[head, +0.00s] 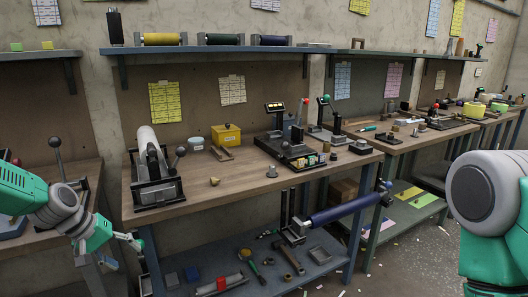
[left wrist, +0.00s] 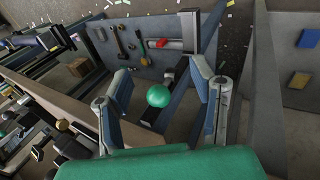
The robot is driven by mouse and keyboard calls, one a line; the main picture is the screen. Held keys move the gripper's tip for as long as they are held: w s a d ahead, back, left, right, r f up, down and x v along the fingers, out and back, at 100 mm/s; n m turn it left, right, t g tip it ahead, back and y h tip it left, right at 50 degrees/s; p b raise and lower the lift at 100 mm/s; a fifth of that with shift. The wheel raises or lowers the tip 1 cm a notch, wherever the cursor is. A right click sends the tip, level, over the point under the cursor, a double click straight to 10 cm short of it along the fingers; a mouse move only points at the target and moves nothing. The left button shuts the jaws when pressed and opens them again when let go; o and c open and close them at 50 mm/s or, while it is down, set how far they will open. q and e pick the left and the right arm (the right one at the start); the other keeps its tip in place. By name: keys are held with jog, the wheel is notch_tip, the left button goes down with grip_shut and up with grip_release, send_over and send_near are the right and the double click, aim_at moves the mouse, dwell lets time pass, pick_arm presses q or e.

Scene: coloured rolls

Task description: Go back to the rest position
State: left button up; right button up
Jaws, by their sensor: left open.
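My left gripper (head: 134,241) is low at the left in the head view, by the front left corner of the middle workbench (head: 240,190). In the left wrist view my left gripper (left wrist: 159,78) has its fingers spread apart. A green ball knob (left wrist: 158,96) shows between them in that picture; I cannot tell whether it is between the fingers or beyond them, and neither finger visibly touches it. My right arm (head: 490,205) fills the right edge of the head view, and its gripper is out of frame.
A holder with a whitish roll (head: 150,145) stands on the bench near my left arm. A blue roll (head: 345,208) sticks out at the bench's front right. The lower shelf (head: 205,268) carries tools. A wall shelf (head: 280,48) holds yellow, green and dark blue rolls.

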pick_arm(q)
jog(key=s+d+f+m+g+y, duration=0.1)
jog(key=s+d+f+m+g, duration=0.1)
jog(key=s+d+f, duration=0.7)
jog(key=s+d+f+m+y, duration=0.1)
jog(key=s+f, duration=0.3)
jog(key=s, duration=0.9)
jog(key=s+d+f+m+g+y, duration=0.1)
jog(key=s+f+m, duration=0.3)
jog(key=s, duration=1)
jog(key=shift+y, duration=0.7)
jog(key=shift+w+f, duration=0.1)
jog(key=shift+f, duration=0.05)
jog(key=shift+c, duration=0.4)
